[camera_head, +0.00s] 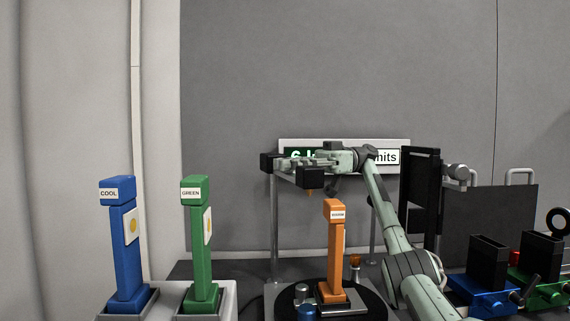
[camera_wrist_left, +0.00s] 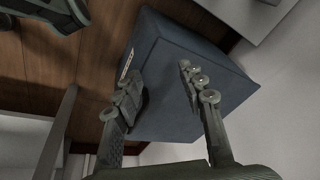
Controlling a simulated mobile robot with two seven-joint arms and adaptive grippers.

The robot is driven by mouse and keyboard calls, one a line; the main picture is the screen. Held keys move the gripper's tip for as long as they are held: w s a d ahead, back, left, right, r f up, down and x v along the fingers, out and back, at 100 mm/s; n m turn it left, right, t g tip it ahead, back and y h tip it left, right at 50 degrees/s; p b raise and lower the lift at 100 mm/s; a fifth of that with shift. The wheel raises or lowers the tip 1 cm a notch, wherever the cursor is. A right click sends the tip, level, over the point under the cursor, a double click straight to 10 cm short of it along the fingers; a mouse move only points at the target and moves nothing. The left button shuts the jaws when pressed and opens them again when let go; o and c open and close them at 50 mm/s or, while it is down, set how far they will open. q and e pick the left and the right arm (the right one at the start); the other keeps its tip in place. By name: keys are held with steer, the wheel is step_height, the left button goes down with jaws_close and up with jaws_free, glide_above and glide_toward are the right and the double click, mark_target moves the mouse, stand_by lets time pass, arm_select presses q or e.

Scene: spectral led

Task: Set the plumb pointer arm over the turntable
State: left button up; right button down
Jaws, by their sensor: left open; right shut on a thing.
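The turntable (camera_head: 375,306) is a black disc at the bottom centre of the head view, with an upright orange lamp (camera_head: 336,250) on it. The plumb pointer arm (camera_head: 291,176) is a grey bar on a tall post, with a black block and a small orange tip at its near end. That tip shows above and left of the lamp's top. My right gripper (camera_head: 293,162) is shut on the pointer arm; its fingers partly hide the bar. My left gripper (camera_wrist_left: 158,88) is open in the left wrist view, in front of a dark blue-grey box.
A blue lamp (camera_head: 123,250) and a green lamp (camera_head: 201,245) stand in holders on a light stand at left. Small cylinders (camera_head: 302,293) stand on the turntable. Blue (camera_head: 485,290) and green (camera_head: 545,290) units with black boxes stand at right. A sign (camera_head: 385,157) is behind my right arm.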

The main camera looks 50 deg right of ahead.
steer(key=c, duration=1.3)
jaws_free()
steer(key=shift+r, duration=0.1)
step_height(320, 180, up, 10)
steer(key=shift+f, duration=0.1)
